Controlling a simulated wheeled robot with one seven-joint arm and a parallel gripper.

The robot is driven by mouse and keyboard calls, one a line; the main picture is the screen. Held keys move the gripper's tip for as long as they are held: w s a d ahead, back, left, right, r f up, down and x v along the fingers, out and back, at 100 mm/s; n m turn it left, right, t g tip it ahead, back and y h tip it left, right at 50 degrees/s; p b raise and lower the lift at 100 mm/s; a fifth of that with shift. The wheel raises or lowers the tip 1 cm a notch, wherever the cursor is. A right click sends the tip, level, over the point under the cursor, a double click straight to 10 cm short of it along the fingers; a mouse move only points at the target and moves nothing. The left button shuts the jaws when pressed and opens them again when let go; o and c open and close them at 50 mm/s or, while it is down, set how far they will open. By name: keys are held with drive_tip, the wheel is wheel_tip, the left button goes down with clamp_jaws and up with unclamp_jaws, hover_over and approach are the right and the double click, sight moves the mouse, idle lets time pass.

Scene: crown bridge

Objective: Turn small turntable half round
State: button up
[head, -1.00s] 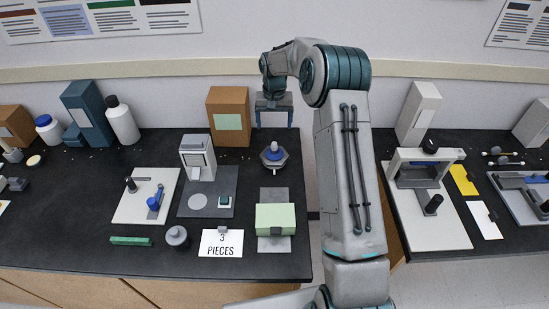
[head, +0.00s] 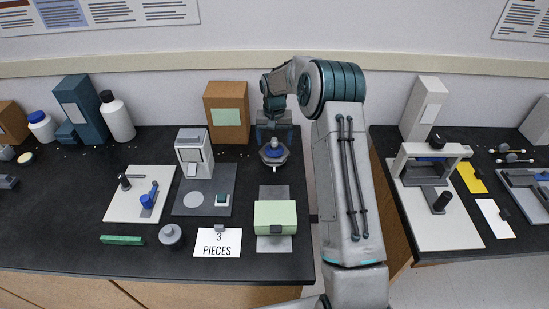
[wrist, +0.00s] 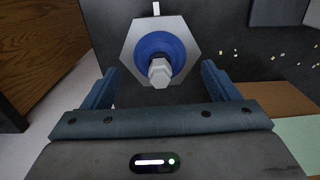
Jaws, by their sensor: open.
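The small turntable (head: 273,153) stands near the back right of the left bench. It has a grey hexagonal base, a blue round top and a pale knob in the middle. In the wrist view the turntable (wrist: 138,50) is upper centre, with its hexagonal knob toward me. My gripper (head: 275,138) points down just behind and above the turntable in the head view. In the wrist view my gripper (wrist: 157,74) is open, its fingers apart on either side of the knob and not seen touching it.
A brown box (head: 227,112) stands behind and left of the turntable. A green block (head: 275,216) on a grey plate lies in front. A grey device (head: 193,152) stands to the left. The bench's right edge is close, with a gap before the right bench.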

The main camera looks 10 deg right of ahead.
drive_tip(key=c, duration=1.6)
drive_tip(key=shift+n, duration=1.7)
drive_tip(key=shift+n, duration=1.7)
drive_tip(key=shift+n+p, duration=0.4)
drive_tip(key=shift+n, duration=1.4)
